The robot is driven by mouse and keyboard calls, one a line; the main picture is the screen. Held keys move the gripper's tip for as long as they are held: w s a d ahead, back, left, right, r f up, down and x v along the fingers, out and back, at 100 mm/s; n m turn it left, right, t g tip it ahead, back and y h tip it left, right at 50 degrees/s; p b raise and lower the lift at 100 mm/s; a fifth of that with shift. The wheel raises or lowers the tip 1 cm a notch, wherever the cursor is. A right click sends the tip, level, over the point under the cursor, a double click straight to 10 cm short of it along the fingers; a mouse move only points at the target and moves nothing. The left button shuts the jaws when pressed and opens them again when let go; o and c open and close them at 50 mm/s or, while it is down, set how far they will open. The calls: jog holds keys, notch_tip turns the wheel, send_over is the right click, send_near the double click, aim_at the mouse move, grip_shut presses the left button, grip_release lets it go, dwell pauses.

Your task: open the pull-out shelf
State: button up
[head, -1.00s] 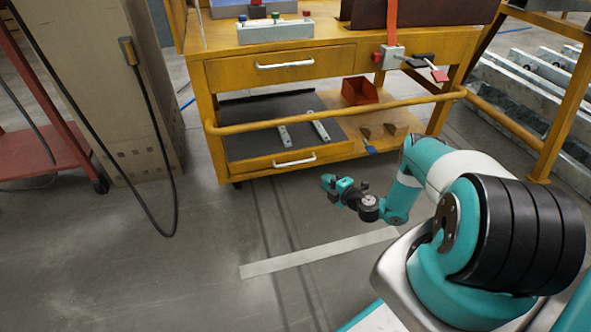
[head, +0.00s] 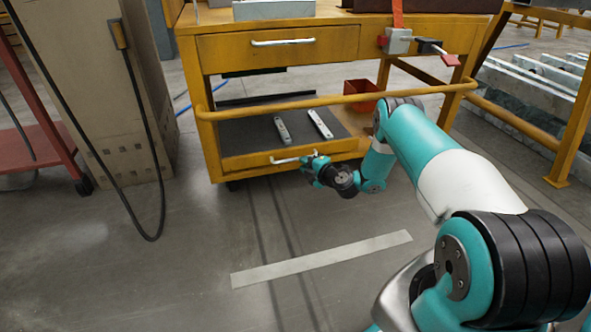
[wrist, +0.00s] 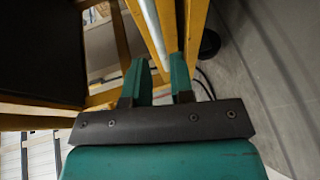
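The pull-out shelf (head: 247,163) is the low yellow-fronted, dark-topped tray at the bottom of the yellow cart. Its pale bar handle (head: 287,160) is on the front and also shows in the wrist view (wrist: 153,33). How far the shelf stands out is hard to judge. My gripper (head: 313,160) is at the right end of the handle. In the wrist view my gripper (wrist: 161,65) has its two teal fingers apart, with the bar running in between their tips. Gaps seem to show beside the bar; contact is unclear.
Two pale metal parts (head: 282,129) lie on the shelf. A yellow rail (head: 260,107) crosses above it, below a closed upper drawer (head: 245,46). A red bin (head: 360,96) sits behind. A cardboard-coloured cabinet (head: 95,100) stands left; the floor in front is clear.

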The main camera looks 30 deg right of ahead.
aim_at(296, 159)
jog(key=b+x, duration=0.2)
jog(key=x, duration=0.3)
jog(key=shift+w, duration=0.25)
grip_shut()
